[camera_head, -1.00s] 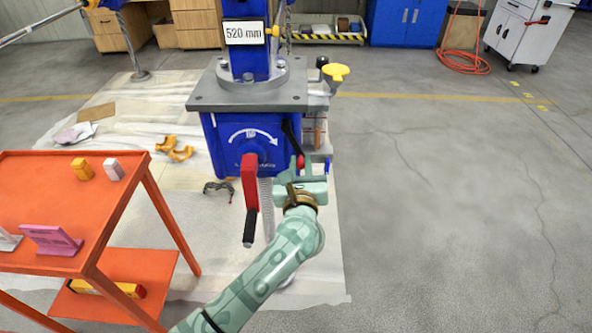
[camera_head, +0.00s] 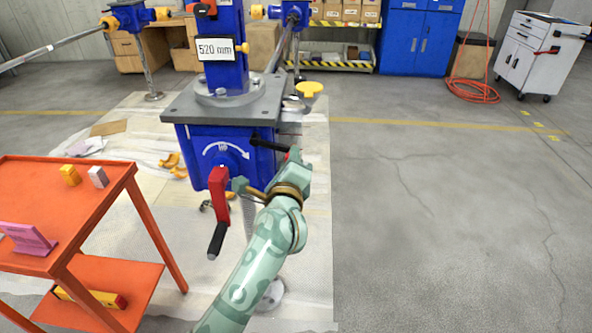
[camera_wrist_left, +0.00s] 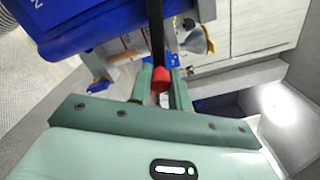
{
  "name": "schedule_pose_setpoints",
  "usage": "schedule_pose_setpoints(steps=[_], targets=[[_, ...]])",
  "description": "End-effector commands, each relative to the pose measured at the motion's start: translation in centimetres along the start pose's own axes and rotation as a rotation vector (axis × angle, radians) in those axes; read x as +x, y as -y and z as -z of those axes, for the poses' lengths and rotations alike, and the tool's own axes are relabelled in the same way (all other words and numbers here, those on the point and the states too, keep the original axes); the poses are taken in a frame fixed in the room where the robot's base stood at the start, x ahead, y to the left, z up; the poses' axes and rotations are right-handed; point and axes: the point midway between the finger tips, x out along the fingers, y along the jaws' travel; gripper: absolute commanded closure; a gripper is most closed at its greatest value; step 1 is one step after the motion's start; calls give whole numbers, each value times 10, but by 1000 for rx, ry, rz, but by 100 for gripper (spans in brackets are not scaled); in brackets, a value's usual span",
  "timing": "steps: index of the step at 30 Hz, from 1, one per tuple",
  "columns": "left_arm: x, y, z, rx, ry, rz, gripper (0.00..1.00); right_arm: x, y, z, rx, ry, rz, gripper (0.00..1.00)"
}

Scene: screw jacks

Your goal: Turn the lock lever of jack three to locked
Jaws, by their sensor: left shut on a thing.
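The jack in front of me has a blue column (camera_head: 222,72) with a 520 mm plate, a grey top plate (camera_head: 205,106) and a blue gearbox (camera_head: 200,147). Its black lock lever (camera_head: 268,143) juts right from the gearbox, nearly level and sloping slightly down to a red tip. My left gripper (camera_head: 293,160) is at the lever's outer end, partly hiding it. In the left wrist view the lever (camera_wrist_left: 156,35) runs down between the fingers, its red tip (camera_wrist_left: 160,79) held by the shut gripper (camera_wrist_left: 161,84). My right gripper is not in view.
A red crank (camera_head: 218,190) with a black handle hangs on the gearbox front, close left of my arm. A yellow knob (camera_head: 309,88) stands right of the top plate. An orange cart (camera_head: 95,215) is at left. The floor at right is clear.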

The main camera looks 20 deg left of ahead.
Motion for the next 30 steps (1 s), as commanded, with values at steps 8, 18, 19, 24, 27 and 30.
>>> schedule_pose_setpoints(steps=[8,18,19,24,27,30], targets=[[0,13,-6,-168,0,2,100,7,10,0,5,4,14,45],[0,20,-10,-247,0,3,100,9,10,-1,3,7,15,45],[0,20,-10,-249,0,3,100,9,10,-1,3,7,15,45],[0,20,-10,-254,0,3,100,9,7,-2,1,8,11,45],[0,21,-10,-254,1,3,100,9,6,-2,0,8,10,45],[0,21,-10,-254,1,3,100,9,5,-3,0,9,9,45]])
